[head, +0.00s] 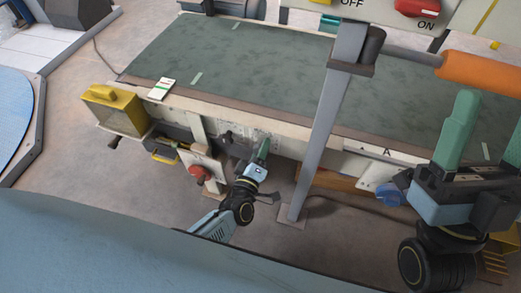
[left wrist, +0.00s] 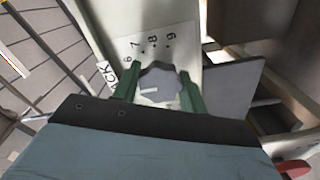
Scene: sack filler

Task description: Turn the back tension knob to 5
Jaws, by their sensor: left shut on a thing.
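The back tension knob (left wrist: 160,84) is grey and lobed, with a white pointer line at its left side. My left gripper (left wrist: 158,92) is shut on it, one green finger on each side. The pale dial plate (left wrist: 185,60) behind it shows 6, 7, 8 and 9; the lower numbers are hidden. The pointer aims left, toward the left finger, so its exact reading cannot be told. A label ending in "CK" (left wrist: 105,73) is partly covered. In the head view my left gripper (head: 264,150) reaches the machine's front side. My right gripper (head: 488,135) is open and empty at the right.
A grey-green belt (head: 250,60) runs across the machine top. A grey post (head: 325,130) stands right of my left gripper. A blue knob (head: 390,195) is near my right gripper.

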